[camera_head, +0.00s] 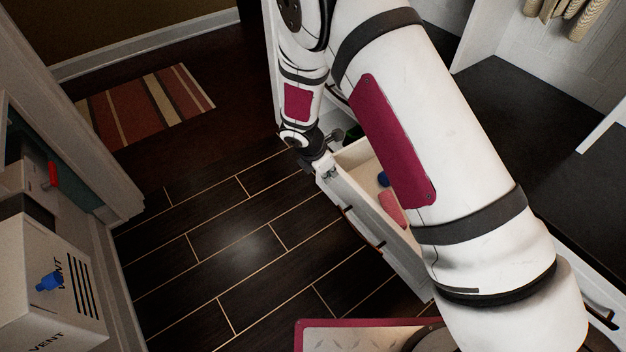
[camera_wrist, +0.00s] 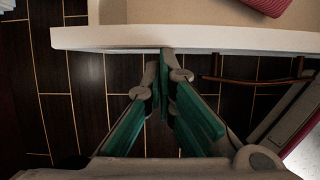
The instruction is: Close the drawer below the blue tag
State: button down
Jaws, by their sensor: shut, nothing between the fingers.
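The white drawer (camera_head: 400,262) stands pulled out below my arm in the head view. A pink item (camera_head: 393,208) and a small blue item (camera_head: 383,178) lie inside it. In the wrist view the drawer's front edge (camera_wrist: 110,38) runs across the top, with a brown handle (camera_wrist: 240,81) on its outer side. My gripper (camera_wrist: 164,62) is shut and empty, with its fingertips at the outer side of that edge; I cannot tell whether they touch. In the head view my gripper (camera_head: 316,160) is at the drawer's far corner. I cannot make out a blue tag above the drawer.
Dark wood floor (camera_head: 205,245) is clear left of the drawer. A striped rug (camera_head: 145,108) lies farther back. A white box marked VENT (camera_head: 35,305), with a blue knob, stands at the left. A dark bench top (camera_head: 520,115) is at the right.

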jog(key=w+d, duration=0.8)
jog(key=d, duration=0.4)
jog(key=w+d, duration=0.9)
jog(key=d, duration=0.3)
jog(key=shift+w+p, duration=0.15)
jog(key=shift+p, duration=0.25)
jog(key=shift+a, duration=0.1)
